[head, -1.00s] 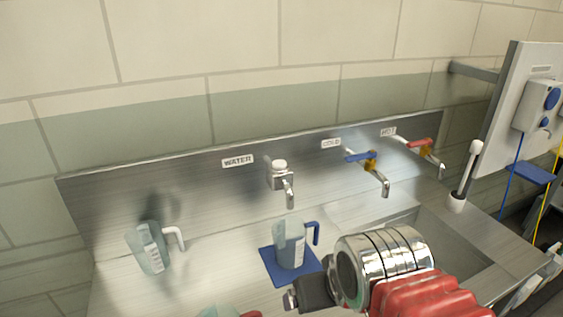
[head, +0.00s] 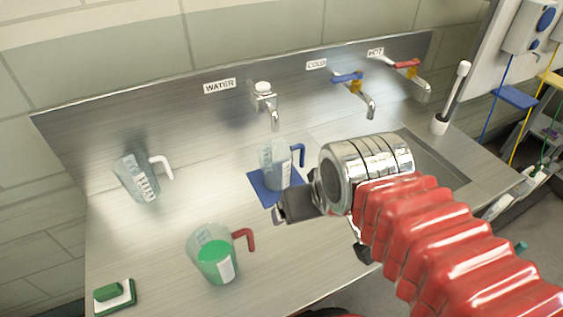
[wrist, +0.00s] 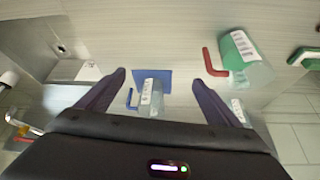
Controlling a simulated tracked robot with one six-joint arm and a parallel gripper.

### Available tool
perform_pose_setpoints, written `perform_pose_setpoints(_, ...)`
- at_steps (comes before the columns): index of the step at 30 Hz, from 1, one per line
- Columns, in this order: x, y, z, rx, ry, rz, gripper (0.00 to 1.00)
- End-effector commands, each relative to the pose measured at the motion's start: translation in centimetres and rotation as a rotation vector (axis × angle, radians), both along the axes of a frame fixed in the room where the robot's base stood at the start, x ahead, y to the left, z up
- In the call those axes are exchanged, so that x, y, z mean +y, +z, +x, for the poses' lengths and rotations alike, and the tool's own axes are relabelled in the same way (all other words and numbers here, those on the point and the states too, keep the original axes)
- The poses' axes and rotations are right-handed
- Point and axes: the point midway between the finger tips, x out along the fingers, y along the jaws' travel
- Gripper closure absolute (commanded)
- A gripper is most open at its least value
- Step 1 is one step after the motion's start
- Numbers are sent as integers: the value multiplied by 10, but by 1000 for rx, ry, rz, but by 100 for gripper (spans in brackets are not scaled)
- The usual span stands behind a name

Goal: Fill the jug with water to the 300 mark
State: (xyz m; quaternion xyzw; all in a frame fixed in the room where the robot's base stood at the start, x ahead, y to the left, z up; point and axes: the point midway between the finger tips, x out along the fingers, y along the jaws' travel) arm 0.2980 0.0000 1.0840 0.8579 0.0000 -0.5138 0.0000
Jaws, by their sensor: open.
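A clear jug with a blue handle (head: 274,166) stands upright on a blue mat (head: 259,189), below the tap labelled WATER (head: 264,100), which has a white knob. I cannot tell whether water is in the jug, and its marks are too small to read. My gripper (head: 279,213) is open and empty, just in front of the mat at the jug's near side. In the wrist view, the blue-handled jug (wrist: 153,94) appears between my open fingers (wrist: 158,82), apart from both, with its handle to the left.
A jug with green liquid and a red handle (head: 214,258) stands near front. A white-handled jug (head: 138,181) stands at left. A green sponge (head: 108,291) lies front left. Blue COLD (head: 350,82) and red HOT (head: 410,72) taps stand right, by the sink basin (head: 437,160) and a brush (head: 452,100).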

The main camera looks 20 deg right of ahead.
Motion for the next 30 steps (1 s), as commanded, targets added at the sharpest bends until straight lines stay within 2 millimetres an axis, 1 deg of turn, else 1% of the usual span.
perform_pose_setpoints(1,0,0,0,0,0,0,17)
perform_pose_setpoints(2,0,0,0,0,0,0,19)
perform_pose_setpoints(30,0,0,0,0,0,0,85)
